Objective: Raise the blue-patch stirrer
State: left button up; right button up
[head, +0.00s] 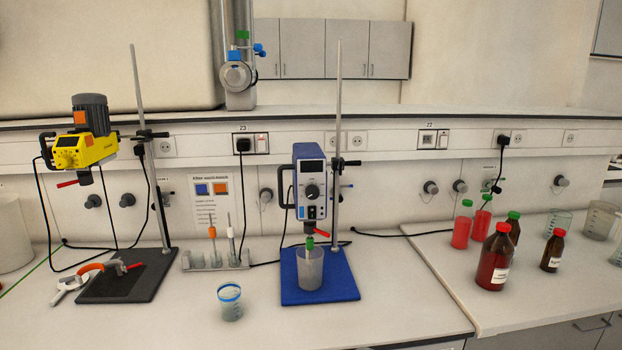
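The blue-and-white stirrer (310,185) is clamped on an upright metal rod (337,120) in the middle of the head view. The rod stands on a blue base plate (335,282). The stirrer head hangs low, with a red part under it and a green-topped shaft (309,243) reaching into a clear beaker (310,271) on the plate. A black clamp knob (350,163) shows beside the head on the rod. I cannot make out a separate blue patch on it. Neither of my grippers is in view.
A yellow stirrer (85,148) with an orange patch hangs higher on its rod at left, over a black base plate (125,283). A blue-rimmed beaker (230,303) stands at the front. A rack (217,262) holds stirring shafts. Brown bottles (494,260) stand at right. Cables run behind.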

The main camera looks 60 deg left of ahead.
aim_at(309, 165)
jog(key=k, duration=1.05)
jog(key=u, duration=1.5)
jog(key=i, duration=0.5)
jog(key=u, duration=0.05)
jog(key=k, duration=0.35)
jog(key=u, duration=0.55)
jog(key=i, duration=0.35)
jog(key=z, duration=0.1)
